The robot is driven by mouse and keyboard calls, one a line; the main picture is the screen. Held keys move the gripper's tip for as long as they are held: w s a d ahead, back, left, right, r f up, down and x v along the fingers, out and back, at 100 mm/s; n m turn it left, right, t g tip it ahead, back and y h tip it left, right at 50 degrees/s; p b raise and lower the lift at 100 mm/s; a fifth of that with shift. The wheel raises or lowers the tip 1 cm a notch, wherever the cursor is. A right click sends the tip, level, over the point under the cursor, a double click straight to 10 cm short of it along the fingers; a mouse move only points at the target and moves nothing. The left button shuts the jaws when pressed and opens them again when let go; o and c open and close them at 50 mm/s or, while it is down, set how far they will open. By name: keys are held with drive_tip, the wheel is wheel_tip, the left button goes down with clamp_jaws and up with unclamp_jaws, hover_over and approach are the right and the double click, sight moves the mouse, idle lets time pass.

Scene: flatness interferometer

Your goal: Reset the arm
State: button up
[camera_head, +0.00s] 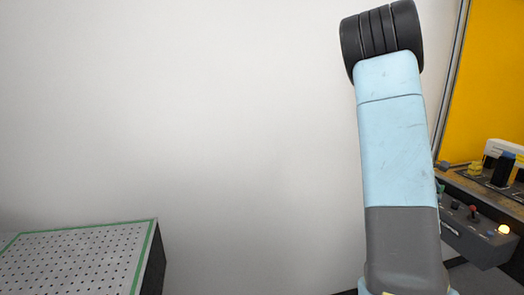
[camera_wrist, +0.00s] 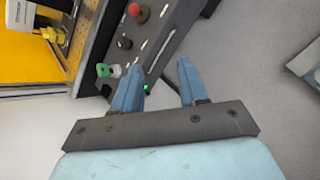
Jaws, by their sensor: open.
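My gripper (camera_wrist: 158,85) shows in the wrist view with its two blue fingers apart and nothing between them. A machine's dark control panel (camera_wrist: 140,45) lies beyond the fingertips, with a red knob and a small green light. The gripper appears apart from the panel, though the exact gap is hard to tell. In the head view my light-blue arm stands raised at the right, and the gripper itself is not visible there.
In the head view, the control panel (camera_head: 470,230) of a machine with a yellow back panel (camera_head: 488,75) stands at the right edge. A perforated table (camera_head: 75,262) with a green border is at the lower left. A plain pale wall (camera_head: 190,110) fills the middle.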

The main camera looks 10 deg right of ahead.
drive_tip(key=s+a+r+m+t+y, duration=0.25)
drive_tip(key=s+a+r, duration=0.2)
drive_tip(key=a, duration=0.65)
drive_tip(key=s+a+r+m+t+y, duration=0.1)
drive_tip(key=s+a+r+m+y, duration=0.25)
drive_tip(key=a, duration=0.75)
drive_tip(key=s+a+r+m+t+y, duration=0.15)
drive_tip(key=s+a+r, duration=0.4)
drive_tip(key=a, duration=0.55)
drive_tip(key=s+a+r+m+t+y, duration=0.1)
drive_tip(key=s+a+r+t+y, duration=0.1)
drive_tip(key=s+a, duration=0.6)
drive_tip(key=shift+a, duration=0.9)
drive_tip(key=shift+d, duration=0.1)
